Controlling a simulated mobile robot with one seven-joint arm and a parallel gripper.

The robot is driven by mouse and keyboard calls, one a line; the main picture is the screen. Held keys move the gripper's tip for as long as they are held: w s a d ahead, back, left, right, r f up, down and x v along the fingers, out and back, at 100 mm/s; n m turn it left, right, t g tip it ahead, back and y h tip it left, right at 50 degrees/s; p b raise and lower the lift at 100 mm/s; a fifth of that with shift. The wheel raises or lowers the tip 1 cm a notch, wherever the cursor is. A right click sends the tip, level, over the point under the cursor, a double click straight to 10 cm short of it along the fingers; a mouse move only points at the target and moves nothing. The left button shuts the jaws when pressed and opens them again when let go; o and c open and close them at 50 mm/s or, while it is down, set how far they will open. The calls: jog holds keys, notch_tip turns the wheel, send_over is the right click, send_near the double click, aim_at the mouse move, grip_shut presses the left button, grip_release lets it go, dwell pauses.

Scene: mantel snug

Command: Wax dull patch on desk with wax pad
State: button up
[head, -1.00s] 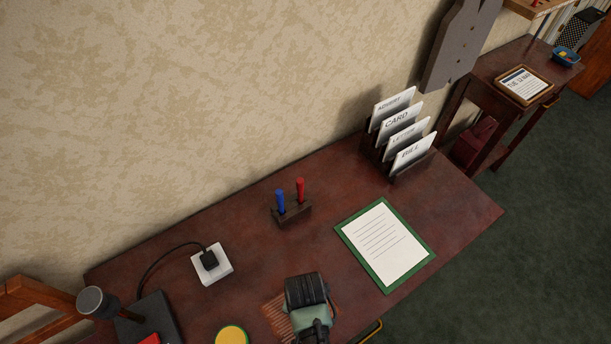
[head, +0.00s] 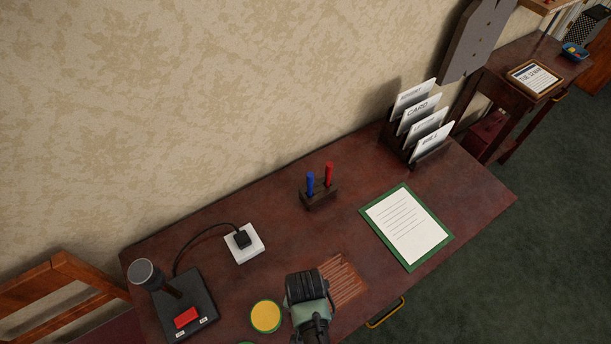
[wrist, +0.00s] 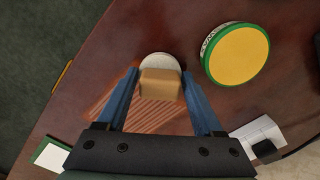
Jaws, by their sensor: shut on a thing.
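The dull patch (head: 345,279) is a lighter, streaked reddish-brown area on the dark desk (head: 215,285). It also shows in the wrist view (wrist: 108,112), partly hidden behind my fingers. My gripper (head: 306,290) is at the patch's left side in the head view, its fingers hidden there. In the wrist view my gripper (wrist: 161,92) has its blue fingers shut on the tan block of the wax pad (wrist: 161,64), which has a pale round base. I cannot tell whether the pad touches the desk. A round green tin with yellow wax (head: 266,316) stands beside my gripper; its side shows lettering in the wrist view.
A desk microphone (head: 180,300), a white socket box with a plug (head: 244,244), a pen holder (head: 319,195), a letter rack (head: 416,140) and a green-edged paper (head: 407,227) stand around the patch. A chair (head: 60,290) is at left.

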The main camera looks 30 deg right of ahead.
notch_tip(320, 180, up, 2)
jog(key=shift+r+p, duration=0.25)
jog(key=shift+p, duration=0.1)
jog(key=shift+d+r+p, duration=0.25)
jog(key=shift+r+p, duration=2.35)
jog(key=shift+r, duration=0.05)
